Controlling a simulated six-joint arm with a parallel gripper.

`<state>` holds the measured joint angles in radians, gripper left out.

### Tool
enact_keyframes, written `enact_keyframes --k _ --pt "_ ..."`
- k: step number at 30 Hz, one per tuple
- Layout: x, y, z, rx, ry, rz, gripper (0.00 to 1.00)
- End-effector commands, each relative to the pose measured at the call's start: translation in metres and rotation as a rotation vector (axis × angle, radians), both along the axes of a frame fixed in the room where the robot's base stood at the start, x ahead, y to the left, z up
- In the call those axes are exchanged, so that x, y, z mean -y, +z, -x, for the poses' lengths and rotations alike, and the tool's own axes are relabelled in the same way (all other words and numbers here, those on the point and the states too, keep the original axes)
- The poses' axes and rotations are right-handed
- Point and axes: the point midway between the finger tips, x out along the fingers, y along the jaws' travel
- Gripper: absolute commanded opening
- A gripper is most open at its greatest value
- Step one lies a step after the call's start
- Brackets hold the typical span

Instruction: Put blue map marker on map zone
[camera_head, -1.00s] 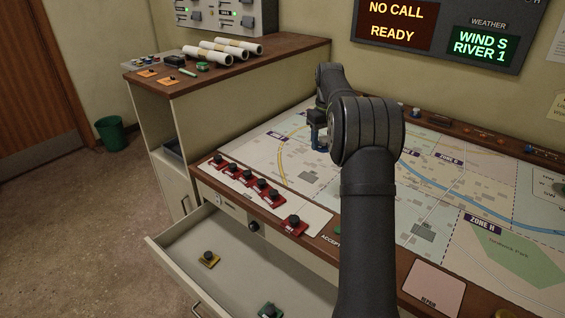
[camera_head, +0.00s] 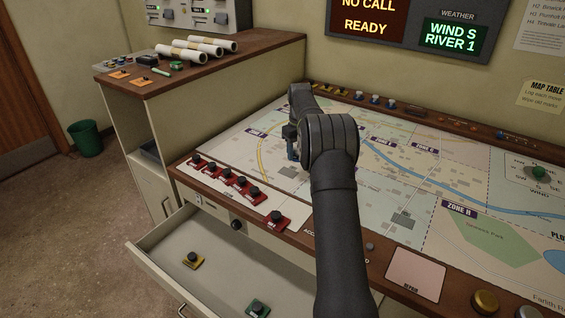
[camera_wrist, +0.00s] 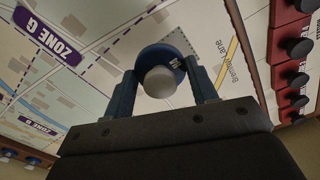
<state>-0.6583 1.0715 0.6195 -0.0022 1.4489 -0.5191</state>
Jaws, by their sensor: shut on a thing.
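My gripper (camera_wrist: 162,88) is shut on a blue map marker (camera_wrist: 148,57), a round blue disc with a white knob. The knob is between the two fingers in the wrist view. In the head view my gripper (camera_head: 292,150) is over the left part of the map (camera_head: 272,165), right of the yellow road; the marker is hard to make out there. I cannot tell whether the marker touches the map. My arm hides part of the map's middle.
Several red markers (camera_head: 241,183) line the map's front left edge. Yellow and blue-white markers (camera_head: 375,99) stand on the back rail. An open drawer (camera_head: 215,265) holds yellow and green pieces. Paper rolls lie on the left cabinet.

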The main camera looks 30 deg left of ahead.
Motion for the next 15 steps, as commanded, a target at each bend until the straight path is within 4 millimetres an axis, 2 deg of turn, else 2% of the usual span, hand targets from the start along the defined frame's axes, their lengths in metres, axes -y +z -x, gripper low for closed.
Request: enact_keyframes --k 3,6,12,15 --pt "-0.026 -0.016 0.004 0.0 0.002 0.001 0.3" --pt "-0.039 -0.024 0.006 0.0 0.002 0.0 0.3" --pt "-0.048 -0.031 0.007 0.0 -0.001 0.0 0.3" --pt "-0.048 -0.041 0.008 -0.002 0.0 0.001 0.3"
